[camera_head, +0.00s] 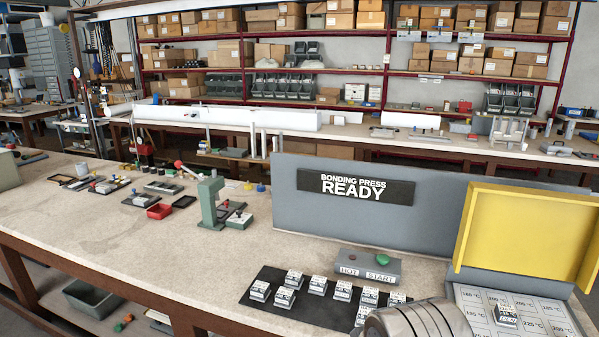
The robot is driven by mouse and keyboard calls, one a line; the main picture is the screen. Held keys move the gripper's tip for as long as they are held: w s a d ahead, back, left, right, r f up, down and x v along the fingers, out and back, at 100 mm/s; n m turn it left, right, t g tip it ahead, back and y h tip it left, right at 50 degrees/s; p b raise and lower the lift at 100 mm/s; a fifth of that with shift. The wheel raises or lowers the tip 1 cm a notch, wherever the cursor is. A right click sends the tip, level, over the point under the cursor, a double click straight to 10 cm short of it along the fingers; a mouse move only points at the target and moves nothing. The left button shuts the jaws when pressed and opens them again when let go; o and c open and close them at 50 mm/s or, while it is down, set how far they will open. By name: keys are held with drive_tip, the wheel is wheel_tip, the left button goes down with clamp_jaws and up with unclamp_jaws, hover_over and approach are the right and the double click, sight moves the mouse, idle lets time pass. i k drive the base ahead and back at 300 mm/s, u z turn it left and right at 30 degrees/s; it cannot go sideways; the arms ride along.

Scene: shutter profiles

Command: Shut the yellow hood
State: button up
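The yellow hood (522,236) stands raised and open at the right, above the bed of the bonding press. Under it lies a grey press bed (545,318) with a grid of cells marked with temperatures. A small labelled block (506,315) sits on the bed. A grey panel (350,215) behind carries a black sign (356,186) reading "BONDING PRESS READY". A grey rounded link of my arm shows at the bottom edge, left of the bed. The fingers of my gripper are not in the picture.
A black mat (262,307) holds several small labelled blocks left of the bed. A control box (367,265) marked HOT and START, with a red and a green button, stands behind it. A green hand press (210,200) stands further left. The bench's left front is clear.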

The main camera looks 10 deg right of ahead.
sight(545, 234)
drive_tip(key=z, duration=3.45)
drive_tip(key=i, duration=1.45)
